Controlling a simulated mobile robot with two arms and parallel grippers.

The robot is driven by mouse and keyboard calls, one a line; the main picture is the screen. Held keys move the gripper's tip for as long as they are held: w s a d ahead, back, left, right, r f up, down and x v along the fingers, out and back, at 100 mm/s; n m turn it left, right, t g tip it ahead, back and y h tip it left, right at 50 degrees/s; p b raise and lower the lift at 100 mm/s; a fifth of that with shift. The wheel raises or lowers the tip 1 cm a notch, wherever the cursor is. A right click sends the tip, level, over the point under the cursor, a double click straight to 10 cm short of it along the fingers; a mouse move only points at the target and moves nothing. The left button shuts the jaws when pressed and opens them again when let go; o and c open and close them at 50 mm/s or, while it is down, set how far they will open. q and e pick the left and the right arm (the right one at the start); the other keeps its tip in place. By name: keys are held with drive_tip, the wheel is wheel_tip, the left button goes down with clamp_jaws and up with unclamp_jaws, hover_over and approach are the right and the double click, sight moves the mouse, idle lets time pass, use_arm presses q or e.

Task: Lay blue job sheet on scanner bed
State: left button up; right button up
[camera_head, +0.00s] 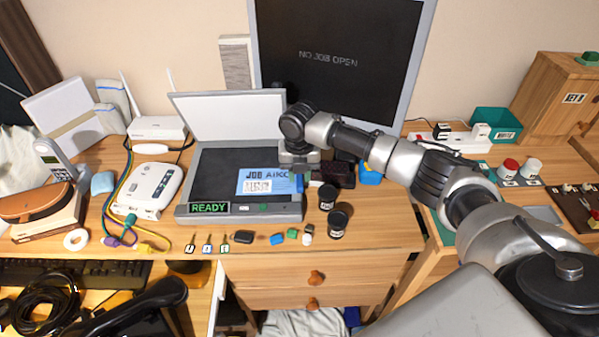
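The blue job sheet (262,182), with "JOB" lettering and a printed code, is over the front right part of the dark scanner bed (215,172). It appears flat; I cannot tell whether all of it touches the glass. The scanner's white lid (230,118) stands open at the back, and its front panel reads "READY". My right gripper (297,172) points down at the sheet's right edge, over the scanner's right side. Its fingertips are small and partly hidden, so I cannot tell whether they grip the sheet. My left gripper is not in view.
A monitor (340,60) reading "NO JOB OPEN" stands behind. Two dark canisters (338,222) stand right of the scanner, and small blocks and keys lie in front. A white router box (150,187) with cables is to its left. Drawers (300,278) are below the desk edge.

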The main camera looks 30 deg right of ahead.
drive_tip(key=o, duration=0.3)
wheel_tip(320, 180, up, 11)
idle(0.5)
drive_tip(key=shift+a, duration=0.1)
